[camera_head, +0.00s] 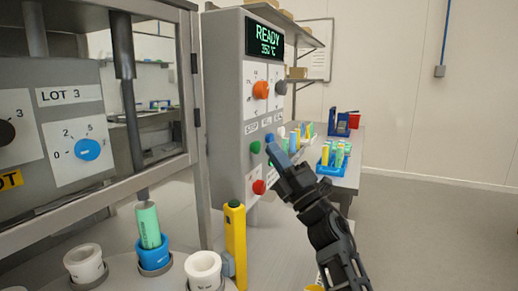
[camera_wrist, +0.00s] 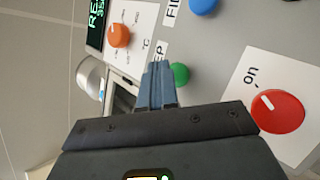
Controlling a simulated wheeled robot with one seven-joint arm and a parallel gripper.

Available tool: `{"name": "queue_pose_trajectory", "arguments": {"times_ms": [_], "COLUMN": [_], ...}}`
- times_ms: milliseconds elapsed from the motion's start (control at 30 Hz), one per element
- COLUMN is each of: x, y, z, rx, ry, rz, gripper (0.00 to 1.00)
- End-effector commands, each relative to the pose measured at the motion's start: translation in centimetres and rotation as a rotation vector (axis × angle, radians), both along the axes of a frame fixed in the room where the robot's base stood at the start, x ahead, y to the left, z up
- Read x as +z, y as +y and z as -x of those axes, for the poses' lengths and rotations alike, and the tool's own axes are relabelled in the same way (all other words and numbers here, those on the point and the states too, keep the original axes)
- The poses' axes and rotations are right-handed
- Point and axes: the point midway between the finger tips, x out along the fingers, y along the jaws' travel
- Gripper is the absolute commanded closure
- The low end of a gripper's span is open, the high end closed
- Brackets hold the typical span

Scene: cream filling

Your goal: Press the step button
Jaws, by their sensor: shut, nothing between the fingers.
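The step button is the green round button (camera_head: 255,147) on the grey control panel, below a label that seems to read STEP. It also shows in the wrist view (camera_wrist: 181,74), beside a partly hidden label ending in "EP" (camera_wrist: 160,50). My gripper (camera_head: 273,148) is shut and empty, its blue fingers pointing at the panel just right of the green button in the head view. In the wrist view the fingertips (camera_wrist: 160,66) lie just left of the green button and cover part of its label. I cannot tell whether they touch the panel.
A blue button (camera_head: 269,137) is near the fingers, and a red knob (camera_head: 259,187) is below. An orange dial (camera_head: 260,90) and a READY display (camera_head: 265,40) are higher up. A yellow post (camera_head: 235,245) stands in front. Cups, one holding a green tube (camera_head: 148,225), are at left.

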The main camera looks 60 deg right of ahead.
Motion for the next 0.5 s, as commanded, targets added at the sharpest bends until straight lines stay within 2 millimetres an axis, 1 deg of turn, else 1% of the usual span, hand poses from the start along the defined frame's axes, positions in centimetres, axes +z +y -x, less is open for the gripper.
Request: {"name": "queue_pose_trajectory", "arguments": {"times_ms": [167,500], "x": [0.0,0.01], "y": [0.01,0.1], "z": [-0.06,-0.84], "rx": [0.0,0.0], "ry": [0.0,0.0], "rz": [0.0,0.0], "gripper": [1.0,1.0]}}
